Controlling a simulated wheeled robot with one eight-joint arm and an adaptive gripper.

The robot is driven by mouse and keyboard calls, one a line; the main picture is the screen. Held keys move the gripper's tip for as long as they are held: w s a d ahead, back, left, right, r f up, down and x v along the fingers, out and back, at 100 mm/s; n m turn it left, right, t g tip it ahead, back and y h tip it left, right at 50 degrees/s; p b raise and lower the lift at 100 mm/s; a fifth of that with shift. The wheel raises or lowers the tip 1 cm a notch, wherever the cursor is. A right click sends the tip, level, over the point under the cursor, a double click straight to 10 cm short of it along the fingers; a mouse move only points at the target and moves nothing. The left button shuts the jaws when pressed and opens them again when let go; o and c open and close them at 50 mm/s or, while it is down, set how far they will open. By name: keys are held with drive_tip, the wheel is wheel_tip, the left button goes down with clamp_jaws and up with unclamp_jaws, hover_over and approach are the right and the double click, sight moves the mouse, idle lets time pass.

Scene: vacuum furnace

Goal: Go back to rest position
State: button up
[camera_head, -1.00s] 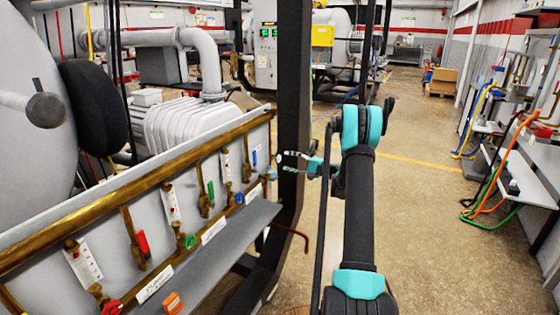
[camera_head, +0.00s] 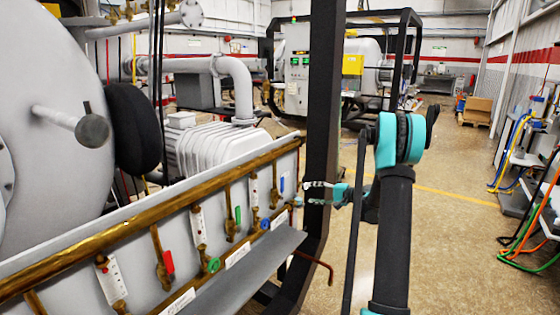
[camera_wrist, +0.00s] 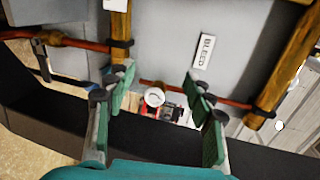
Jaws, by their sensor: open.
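My gripper (camera_head: 320,194) is at the end of my arm, just right of the valve panel and in front of the dark frame post in the head view. In the wrist view my gripper (camera_wrist: 160,92) has its two green-padded fingers spread apart, with nothing held between them. Behind the fingers is the grey panel (camera_wrist: 160,30) with a white BLEED label (camera_wrist: 206,50). A small white round part (camera_wrist: 154,97) shows between the fingers, farther back. Whether the fingers touch the panel or the post cannot be told.
The dark frame post (camera_head: 321,120) stands close to my gripper. The brass pipe (camera_head: 150,212) and several valves run along the panel, with a grey shelf (camera_head: 245,268) below. Open floor (camera_head: 440,240) lies to the right, bordered by a rack with hoses (camera_head: 530,220).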

drive_tip(key=s+a+n+g+h, duration=0.1)
drive_tip(key=s+n+h, duration=0.1)
drive_tip(key=s, duration=0.9)
drive_tip(key=s+a+f+n+g+h, duration=0.1)
drive_tip(key=s+h, duration=0.3)
drive_tip(key=s, duration=0.6)
drive_tip(key=s+a+f+n+g+h, duration=0.1)
drive_tip(key=s+a+n+g+h, duration=0.1)
drive_tip(key=s, duration=0.9)
drive_tip(key=shift+s+a+n+h, duration=0.15)
drive_tip(key=shift+s+n+h, duration=0.15)
drive_tip(key=shift+h, duration=0.2)
drive_tip(key=s+d+f+h, duration=0.1)
drive_tip(key=s, duration=0.3)
drive_tip(key=s+d+f+n+h, duration=0.1)
drive_tip(key=s+d, duration=0.1)
drive_tip(key=s, duration=0.2)
drive_tip(key=s+d+f+n+h, duration=0.1)
drive_tip(key=s+d, duration=0.1)
drive_tip(key=s, duration=0.2)
drive_tip(key=shift+s+f+h, duration=0.2)
drive_tip(key=shift+f+h, duration=0.2)
drive_tip(key=shift+c, duration=0.2)
